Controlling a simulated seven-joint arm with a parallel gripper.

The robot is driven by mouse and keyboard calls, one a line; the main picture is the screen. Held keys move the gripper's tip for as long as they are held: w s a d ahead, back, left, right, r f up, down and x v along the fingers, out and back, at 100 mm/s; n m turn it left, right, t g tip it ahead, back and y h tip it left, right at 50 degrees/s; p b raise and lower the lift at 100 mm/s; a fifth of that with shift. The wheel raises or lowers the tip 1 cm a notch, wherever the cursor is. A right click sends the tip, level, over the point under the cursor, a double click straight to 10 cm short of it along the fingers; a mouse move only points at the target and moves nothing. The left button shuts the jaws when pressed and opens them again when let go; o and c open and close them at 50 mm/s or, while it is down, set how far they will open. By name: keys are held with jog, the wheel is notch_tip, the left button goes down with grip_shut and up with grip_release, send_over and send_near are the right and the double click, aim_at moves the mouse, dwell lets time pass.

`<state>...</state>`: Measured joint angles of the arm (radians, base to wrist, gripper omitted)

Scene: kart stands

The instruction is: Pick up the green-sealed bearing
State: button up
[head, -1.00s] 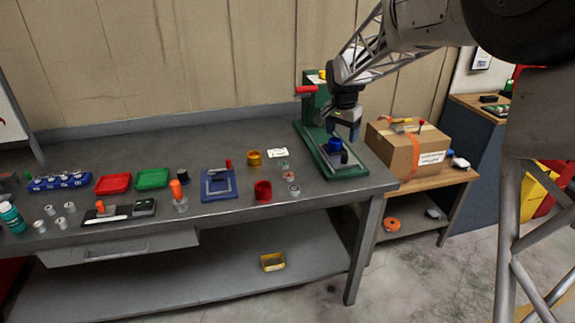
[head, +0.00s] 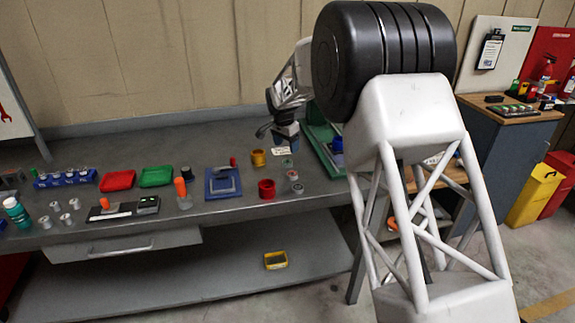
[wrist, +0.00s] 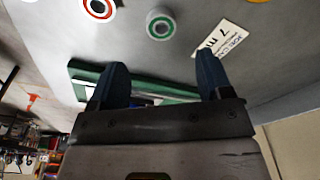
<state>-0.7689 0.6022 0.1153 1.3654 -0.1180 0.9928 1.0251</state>
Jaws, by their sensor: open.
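The green-sealed bearing (wrist: 160,25) is a small metal ring with a green seal around a dark hole. It lies flat on the grey bench, at the top middle of the wrist view. In the head view it is a small ring (head: 287,162) just in front of my gripper (head: 285,142). In the wrist view my gripper (wrist: 162,78) is open, its two dark blue fingers apart with nothing held between them. The bearing shows beyond the fingertips, apart from them. A red-sealed bearing (wrist: 99,8) lies beside it to the left.
A white printed card (wrist: 228,38) lies right of the bearing. Yellow (head: 258,158) and red (head: 267,189) cups stand nearby on the left. The green press (head: 322,140) is close on the right, partly hidden by my arm.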

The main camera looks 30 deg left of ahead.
aim_at(287, 162)
jog(key=shift+f, duration=0.1)
dwell(0.3)
jog(key=shift+w+f, duration=0.15)
jog(key=shift+f, duration=1.05)
jog(key=shift+f, duration=0.1)
jog(key=shift+w+f, duration=0.2)
jog(key=shift+f, duration=2.3)
jog(key=shift+c, duration=0.3)
jog(key=c, duration=1)
jog(key=shift+r, duration=0.1)
